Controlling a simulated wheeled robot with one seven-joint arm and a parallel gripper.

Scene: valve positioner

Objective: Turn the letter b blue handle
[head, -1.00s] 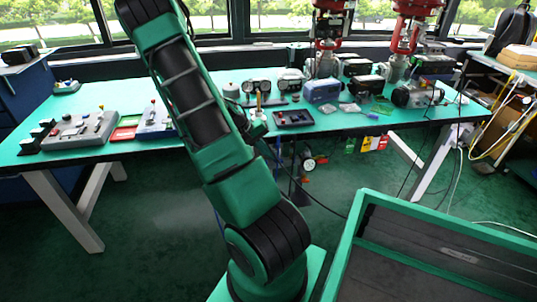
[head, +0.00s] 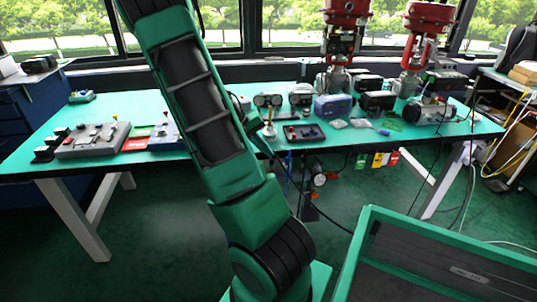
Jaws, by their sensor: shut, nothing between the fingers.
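No handle marked with a letter b can be made out; any lettering is too small to read. On the table (head: 110,158), a blue-grey box (head: 333,106) stands right of the middle. A small blue-violet piece (head: 383,132) lies near the front edge. A control box with a blue face (head: 163,137) is partly hidden behind my arm. My green and black arm (head: 205,110) rises through the middle and leaves the picture at the top. My gripper is not visible, either out of frame or hidden behind the arm.
Grey control boxes (head: 93,140) stand at the table's left. Two red-topped valve actuators (head: 345,15) (head: 425,15) rise at the back right. Gauges (head: 268,101) stand mid-table. Green, yellow and red tags (head: 377,160) hang below the front edge. A green-rimmed tray (head: 450,233) fills the lower right.

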